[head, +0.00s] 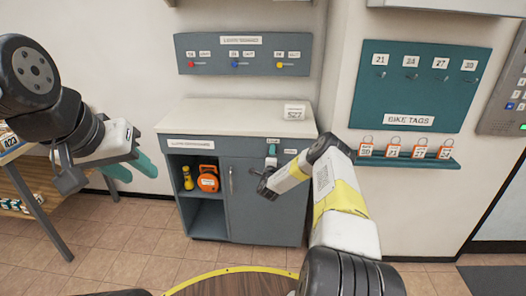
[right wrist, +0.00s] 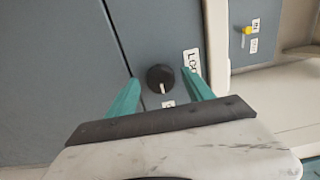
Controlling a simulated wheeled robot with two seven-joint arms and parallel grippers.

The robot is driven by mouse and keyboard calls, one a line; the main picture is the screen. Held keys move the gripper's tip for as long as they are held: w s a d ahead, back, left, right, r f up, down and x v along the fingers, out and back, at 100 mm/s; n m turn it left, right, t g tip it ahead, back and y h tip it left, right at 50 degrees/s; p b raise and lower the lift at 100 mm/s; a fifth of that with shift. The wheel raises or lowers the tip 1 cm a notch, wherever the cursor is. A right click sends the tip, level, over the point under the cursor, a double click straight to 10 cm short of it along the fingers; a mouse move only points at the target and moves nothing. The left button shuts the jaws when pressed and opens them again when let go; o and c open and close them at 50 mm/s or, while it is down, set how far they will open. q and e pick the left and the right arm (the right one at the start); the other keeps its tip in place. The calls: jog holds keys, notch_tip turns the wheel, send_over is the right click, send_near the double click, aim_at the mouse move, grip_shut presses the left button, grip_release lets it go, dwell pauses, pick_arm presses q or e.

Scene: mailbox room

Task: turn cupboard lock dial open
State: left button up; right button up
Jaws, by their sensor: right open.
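The cupboard lock dial (right wrist: 160,78) is a round black knob on the grey-blue cupboard door in the right wrist view. Its white pointer line points down in that picture, towards a small, partly hidden label (right wrist: 168,104). A label beginning "LOC" (right wrist: 192,62) is to its right. My right gripper (head: 271,160) is at the cupboard's upper right front. Its teal fingers are open, one on each side of the dial, with gaps visible. The cupboard (head: 262,208) has a shut door with a vertical handle (head: 231,180). My left gripper (head: 131,168) is open and empty, left of the cupboard.
The cupboard's open left shelves hold a yellow flashlight (head: 188,178) and an orange round item (head: 208,179). A small white sign (head: 294,112) stands on top. A bike tag board (head: 418,85) and tag shelf (head: 405,161) are on the right wall. A table stands at far left.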

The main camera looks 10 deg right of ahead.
jog(key=shift+s, duration=0.1)
jog(key=v, duration=0.7)
jog(key=shift+s, duration=0.3)
jog(key=shift+a+r, duration=0.1)
jog(key=shift+a, duration=0.05)
jog(key=w+a+r+n+g+y, duration=0.1)
jog(key=a+r+n+y, duration=0.2)
jog(key=r+n, duration=0.35)
jog(key=w+a+r+n+g+y, duration=0.1)
jog(key=a+r+n+y, duration=0.25)
jog(key=r, duration=0.65)
jog(key=s+a+r+n+g, duration=0.3)
jog(key=s+r+n, duration=0.2)
jog(key=s+r, duration=0.45)
jog(key=s+r+n+g, duration=0.25)
jog(key=s+r, duration=0.35)
jog(key=s, duration=0.7)
jog(key=s+r+n+g, duration=0.25)
jog(key=s+r, duration=0.25)
jog(key=s, duration=0.9)
jog(key=s+d+f+n+g, duration=0.1)
jog(key=s+n, duration=0.1)
jog(key=s, duration=1)
jog(key=shift+s+y, duration=0.35)
jog(key=shift+s, duration=0.05)
